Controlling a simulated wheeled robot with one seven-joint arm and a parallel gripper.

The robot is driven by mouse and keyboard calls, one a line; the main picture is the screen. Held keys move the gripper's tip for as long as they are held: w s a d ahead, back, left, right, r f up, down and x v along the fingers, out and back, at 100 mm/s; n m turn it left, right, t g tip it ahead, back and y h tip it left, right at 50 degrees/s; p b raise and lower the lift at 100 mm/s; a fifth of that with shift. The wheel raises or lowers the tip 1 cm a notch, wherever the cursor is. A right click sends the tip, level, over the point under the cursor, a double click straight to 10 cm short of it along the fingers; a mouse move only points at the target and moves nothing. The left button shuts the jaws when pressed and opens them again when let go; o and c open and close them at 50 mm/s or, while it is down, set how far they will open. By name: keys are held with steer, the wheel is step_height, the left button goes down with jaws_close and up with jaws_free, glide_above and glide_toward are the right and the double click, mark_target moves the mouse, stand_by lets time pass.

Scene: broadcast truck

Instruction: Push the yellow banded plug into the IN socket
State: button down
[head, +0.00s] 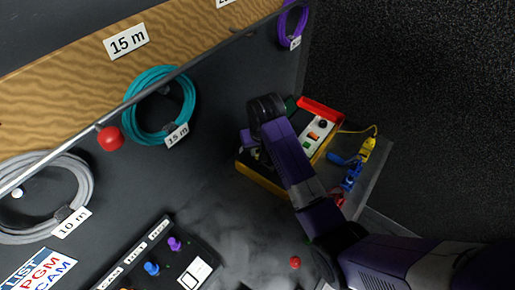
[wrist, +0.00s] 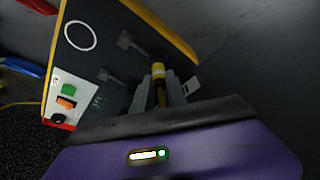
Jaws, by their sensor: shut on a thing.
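In the wrist view my gripper (wrist: 165,88) is shut on a dark plug with a yellow band (wrist: 159,93). The fingers stand on either side of it, over the dark face of a yellow-edged box (wrist: 98,60). The plug's far end is at the box face near its yellow edge; I cannot tell whether it is inside a socket. The IN socket and its label cannot be made out. In the head view my arm covers part of the box (head: 247,179), and the gripper and held plug are hidden behind it.
The box carries a white panel with an orange button (wrist: 68,89) and a red end (head: 322,109). Yellow (head: 367,149) and blue (head: 350,181) connectors lie to its right. A teal cable coil (head: 133,117) hangs on the wall at left.

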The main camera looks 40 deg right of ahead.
steer(key=shift+f, duration=0.45)
steer(key=c, duration=1.3)
jaws_free()
steer(key=shift+o, duration=0.2)
steer(key=shift+r, duration=0.15)
steer(key=b+v, duration=0.1)
steer(key=v, duration=0.6)
steer(key=shift+r, duration=0.25)
steer(key=shift+s, duration=0.1)
